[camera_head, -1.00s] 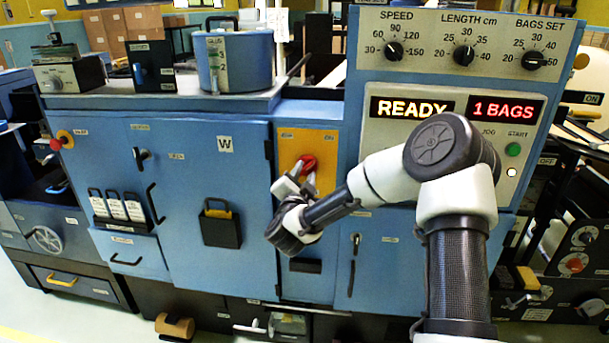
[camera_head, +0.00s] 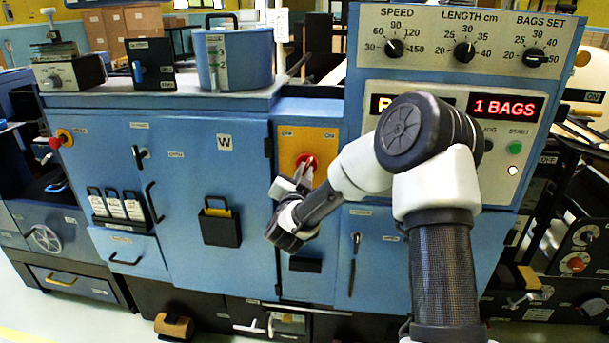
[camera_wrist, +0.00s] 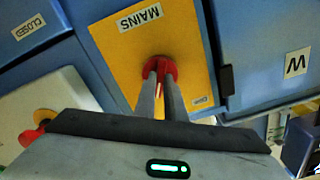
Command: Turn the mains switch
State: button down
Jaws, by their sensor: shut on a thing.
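The mains switch is a red rotary knob (camera_head: 307,161) on a yellow panel (camera_head: 322,142) in the front of the blue machine. In the wrist view the red knob (camera_wrist: 161,67) shows on the yellow panel (camera_wrist: 112,60), near a MAINS label (camera_wrist: 141,17). My gripper (camera_head: 303,174) reaches the knob from below. Its two grey fingers (camera_wrist: 161,76) are shut on the knob, one on each side, with a little red showing between them. The fingers hide part of the knob, so its exact pointing angle is hard to read.
A blue door marked W (camera_head: 225,143) with a black pocket (camera_head: 220,228) is left of the panel. A red stop button (camera_head: 57,141) is at the far left. Above right are dials and a display reading 1 BAGS (camera_head: 505,107). My elbow covers part of the displays.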

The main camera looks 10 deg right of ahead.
jog(key=shift+f+n+b, duration=0.1)
jog(key=shift+n+b, duration=0.7)
jog(key=shift+n, duration=6.4)
jog(key=c, duration=1.8)
grip_release()
jog(key=shift+s, duration=0.1)
jog(key=shift+s+a, duration=0.15)
jog(key=shift+s, duration=0.1)
jog(key=p+v, duration=0.1)
jog(key=v, duration=1.5)
jog(key=shift+s, duration=0.35)
